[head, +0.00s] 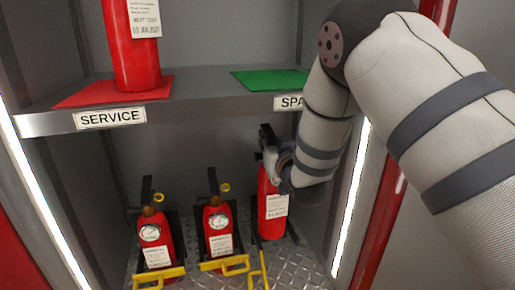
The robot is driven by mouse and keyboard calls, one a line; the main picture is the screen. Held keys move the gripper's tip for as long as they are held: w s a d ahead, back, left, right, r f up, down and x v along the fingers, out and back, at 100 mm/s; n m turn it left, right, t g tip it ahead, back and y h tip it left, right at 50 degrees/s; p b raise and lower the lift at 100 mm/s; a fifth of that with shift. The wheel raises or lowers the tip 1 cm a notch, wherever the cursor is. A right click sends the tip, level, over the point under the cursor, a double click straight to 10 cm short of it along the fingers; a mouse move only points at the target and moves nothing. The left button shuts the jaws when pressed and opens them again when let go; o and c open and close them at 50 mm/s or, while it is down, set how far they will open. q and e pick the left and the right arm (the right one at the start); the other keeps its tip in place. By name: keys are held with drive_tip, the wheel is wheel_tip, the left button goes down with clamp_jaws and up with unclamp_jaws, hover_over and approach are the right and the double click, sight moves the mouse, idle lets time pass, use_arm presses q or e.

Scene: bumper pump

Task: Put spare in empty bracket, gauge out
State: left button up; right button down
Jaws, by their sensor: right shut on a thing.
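My right gripper (275,157) is shut on the top of a red extinguisher (269,215), at the right bracket (292,232). This extinguisher is nearly upright, with its white label facing out. Its gauge is not visible behind the gripper, and I cannot tell whether its base rests on the floor. The right bracket's yellow bar (263,271) is swung outward. A left extinguisher (155,232) and a middle extinguisher (218,222) stand in their brackets with gauges facing out and yellow bars across their fronts. The green SPARE mat (268,79) is bare where visible. My left gripper is out of view.
The grey shelf (205,88) runs above the brackets. A tagged red extinguisher (130,60) stands on the red SERVICE mat (75,97). The middle extinguisher is close on the left of the held one. The cabinet's right wall and light strip (351,200) are close on the right.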

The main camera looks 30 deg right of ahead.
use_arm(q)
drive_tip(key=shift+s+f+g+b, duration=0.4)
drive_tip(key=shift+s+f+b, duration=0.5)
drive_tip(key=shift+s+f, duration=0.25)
use_arm(e)
wheel_tip(320, 180, down, 11)
drive_tip(key=w+d, duration=0.1)
drive_tip(key=d, duration=0.1)
drive_tip(key=shift+w+d, duration=0.15)
drive_tip(key=shift+d, duration=0.05)
drive_tip(key=c, duration=2)
unclamp_jaws()
drive_tip(key=shift+f, duration=0.25)
drive_tip(key=o, duration=0.4)
